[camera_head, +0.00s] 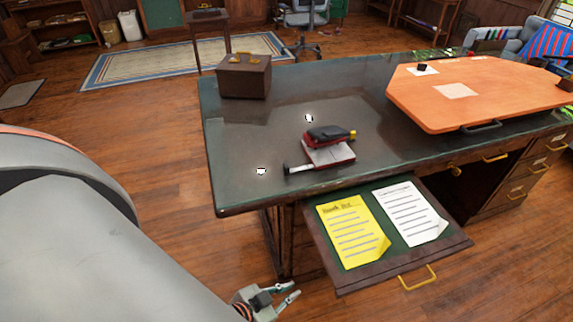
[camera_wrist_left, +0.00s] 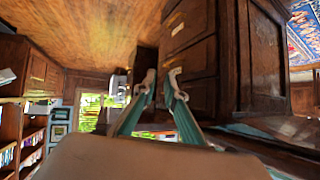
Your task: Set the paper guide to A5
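A red and black hole punch (camera_head: 329,136) sits on the dark green desk top, near the front edge. From its left side sticks out a thin dark bar with a pale end, which looks like the paper guide (camera_head: 297,169). Any size marks on it are too small to read. My left gripper (camera_head: 289,292) is at the bottom of the head view, low beside the open drawer and well away from the punch. Its fingers are apart with nothing between them; they also show in the left wrist view (camera_wrist_left: 163,83). My right gripper is not in view.
The open drawer (camera_head: 351,280) holds a yellow sheet (camera_head: 352,231) and a white sheet (camera_head: 410,211). A brown box (camera_head: 243,76) stands at the desk's (camera_head: 228,150) back left. An orange board (camera_head: 480,92) covers the right side. Two small white marks lie near the punch.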

